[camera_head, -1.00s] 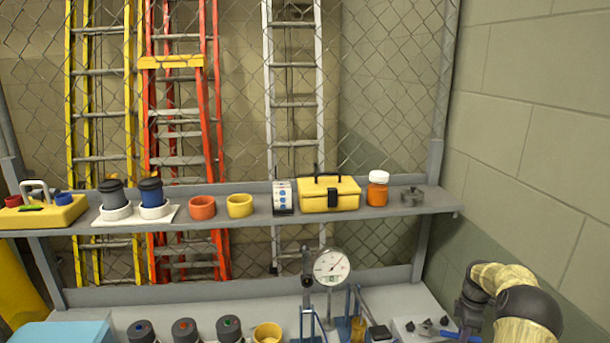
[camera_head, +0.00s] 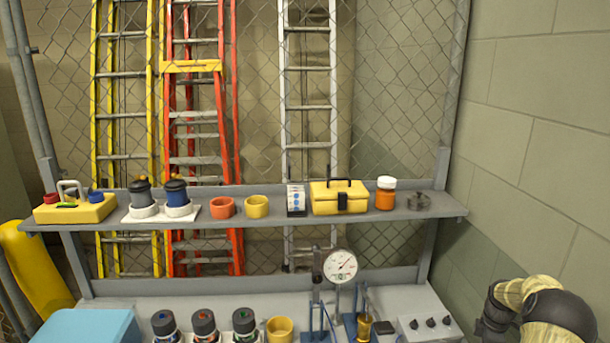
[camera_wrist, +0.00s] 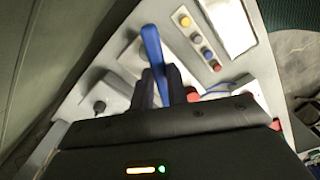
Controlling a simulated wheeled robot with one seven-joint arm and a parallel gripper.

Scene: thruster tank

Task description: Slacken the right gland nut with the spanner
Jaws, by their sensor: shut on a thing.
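In the wrist view my gripper (camera_wrist: 161,78) is shut on a blue bar, the spanner (camera_wrist: 152,44), which sticks out past the fingertips over the bench. The spanner's working end is not clear to see. In the head view only my arm shows at the lower right edge; the gripper and spanner are below the frame. I cannot pick out the right gland nut in either view.
A grey box with black knobs (camera_head: 430,324) stands at the bench's right, near a dial gauge (camera_head: 340,266) and blue stands. Several dark-capped cylinders and a yellow cup (camera_head: 279,330) stand left of it. A loaded shelf (camera_head: 270,217) runs above; a block wall closes the right.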

